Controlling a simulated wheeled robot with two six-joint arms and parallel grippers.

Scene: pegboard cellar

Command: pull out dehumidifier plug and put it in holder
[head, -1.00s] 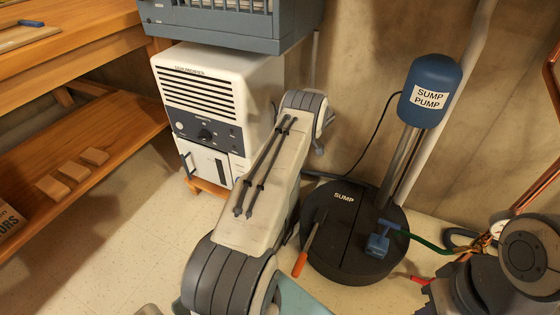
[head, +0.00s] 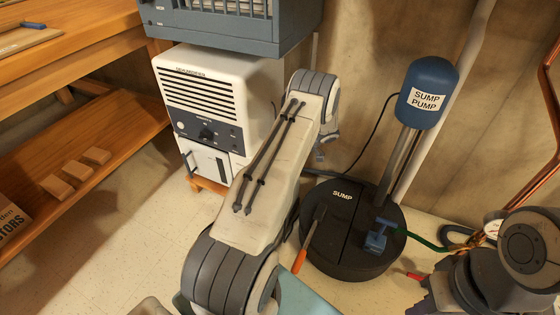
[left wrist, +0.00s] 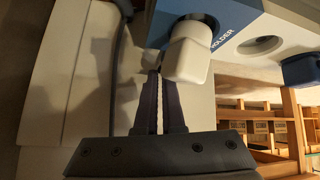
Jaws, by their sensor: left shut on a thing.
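The white dehumidifier (head: 250,85) stands against the back wall in the head view. In the left wrist view my left gripper (left wrist: 160,82) is shut on a white plug (left wrist: 187,58). The plug is at the mouth of a round opening in the blue block marked HOLDER (left wrist: 232,20). I cannot tell how far it goes in. A pale panel beside the block has an empty round recess (left wrist: 262,46). In the head view my left arm hides the plug and holder, and the gripper is mostly hidden. My right gripper is out of view.
A black sump lid (head: 350,235) with a blue pump (head: 428,90) stands right of my left arm. An orange-handled screwdriver (head: 300,260) rests on its edge. A blue-grey unit (head: 235,22) overhangs the dehumidifier. A wooden bench (head: 75,50) is at left.

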